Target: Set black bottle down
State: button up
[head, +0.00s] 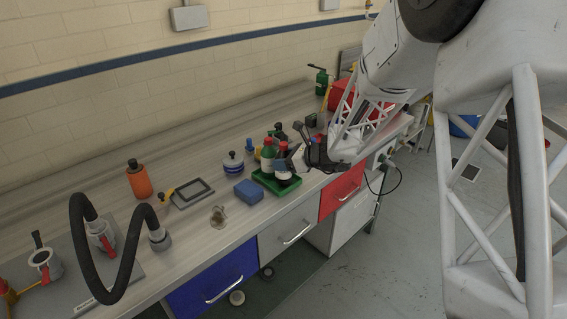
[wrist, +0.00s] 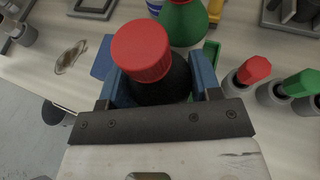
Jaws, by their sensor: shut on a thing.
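The black bottle (wrist: 160,86) with a red cap stands between the two blue-padded fingers of my gripper (wrist: 158,88) in the wrist view. The fingers are shut on it. In the head view the black bottle (head: 283,165) is at the green tray (head: 268,184), with my gripper (head: 293,158) at its right side. The bottle looks upright. Its base is hidden, so I cannot tell whether it touches the tray. A green bottle (head: 268,156) with a red cap stands just left of it; it also shows in the wrist view (wrist: 184,22).
A blue box (head: 249,191) lies left of the tray. A blue-and-white container (head: 233,164), a tablet-like device (head: 192,191) and an orange bottle (head: 139,180) stand farther left. In the wrist view a red-capped item (wrist: 252,72) and a green-capped item (wrist: 298,86) are at the right.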

jog(key=shift+f, duration=0.55)
jog(key=shift+f, duration=0.15)
jog(key=o, duration=1.1)
jog(key=shift+s+d+r, duration=0.1)
jog(key=shift+d+r, duration=0.1)
jog(key=shift+r, duration=0.05)
jog(key=v, duration=1.1)
jog(key=shift+s+d+r, duration=0.1)
jog(key=shift+s+d, duration=0.05)
jog(key=shift+s+r, duration=0.1)
